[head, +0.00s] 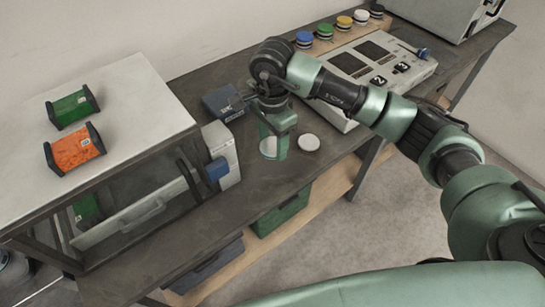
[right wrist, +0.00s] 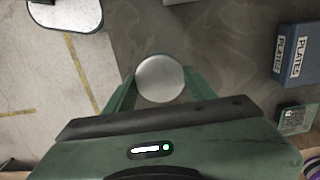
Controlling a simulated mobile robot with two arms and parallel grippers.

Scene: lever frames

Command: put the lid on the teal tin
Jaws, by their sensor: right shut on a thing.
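My right gripper (head: 274,150) points down over the front part of the dark bench. In the right wrist view its fingers (right wrist: 160,90) are shut on a pale round disc, which looks like the lid (right wrist: 160,78). In the head view the lid (head: 268,149) shows as a white patch, partly covered by a green finger. A second white round disc (head: 309,142) with a darker rim lies just right of the gripper. I cannot make out a teal tin wall for certain; the gripper may hide it. My left gripper is not in view.
A blue box marked PLATES (right wrist: 298,55) stands close behind and left of the gripper. A control panel (head: 385,75) and several coloured round pieces are at the back. A raised shelf (head: 120,125) with green and orange packs is left. The bench front edge is close.

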